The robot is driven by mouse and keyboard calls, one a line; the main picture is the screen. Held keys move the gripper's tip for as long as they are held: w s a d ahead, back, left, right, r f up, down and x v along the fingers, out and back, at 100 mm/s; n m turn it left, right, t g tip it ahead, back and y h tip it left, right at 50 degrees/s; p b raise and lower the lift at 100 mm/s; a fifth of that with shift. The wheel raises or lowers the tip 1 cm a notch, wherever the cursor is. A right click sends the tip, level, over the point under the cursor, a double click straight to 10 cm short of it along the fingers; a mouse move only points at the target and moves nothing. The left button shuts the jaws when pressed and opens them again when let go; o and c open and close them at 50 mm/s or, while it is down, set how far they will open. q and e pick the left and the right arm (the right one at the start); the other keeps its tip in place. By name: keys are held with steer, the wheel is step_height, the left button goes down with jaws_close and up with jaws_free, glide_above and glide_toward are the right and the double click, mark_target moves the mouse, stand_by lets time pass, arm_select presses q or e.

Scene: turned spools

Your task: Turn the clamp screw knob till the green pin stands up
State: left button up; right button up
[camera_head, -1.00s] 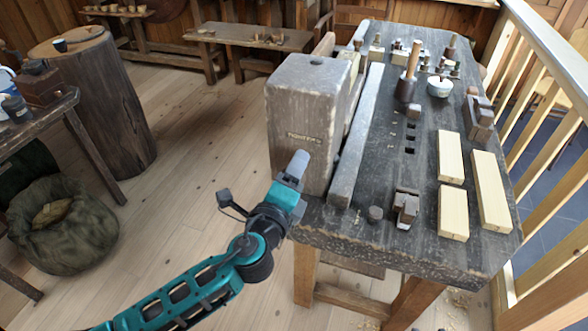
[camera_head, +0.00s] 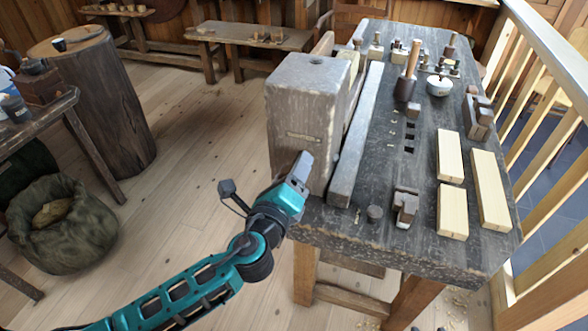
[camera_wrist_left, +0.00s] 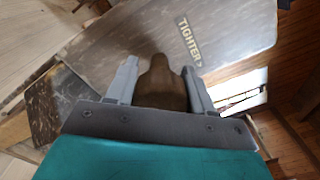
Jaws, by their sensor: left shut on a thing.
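The clamp screw knob (camera_wrist_left: 162,84) is a dark brown knob between the two fingers in the left wrist view; in the head view my gripper and the block hide it. My left gripper (camera_head: 302,164) is shut on it at the front face of the big worn wooden vise block (camera_head: 300,100). The fingers also show in the left wrist view (camera_wrist_left: 160,80), one on each side of the knob. A dark "TIGHTER" label (camera_wrist_left: 189,40) with a small arrow is on the block's face beyond the knob. I see no green pin in either view. My right gripper is not in view.
The workbench (camera_head: 385,245) extends behind and right of the vise block. Pale boards (camera_head: 490,190), a wooden mallet (camera_head: 407,80) and a white bowl (camera_head: 439,86) are on it. A railing (camera_head: 550,60) runs along the right. The floor left of the block is open.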

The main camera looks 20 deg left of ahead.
arm_select(q)
steer(key=shift+a+f, duration=0.1)
steer(key=shift+a, duration=0.05)
stand_by(0.8)
steer(key=o, duration=0.9)
steer(key=shift+s, duration=0.15)
steer(key=shift+o, duration=0.4)
steer(key=s+b, duration=0.2)
steer(key=s, duration=1)
steer(key=shift+s+a, duration=0.2)
steer(key=shift+s, duration=0.2)
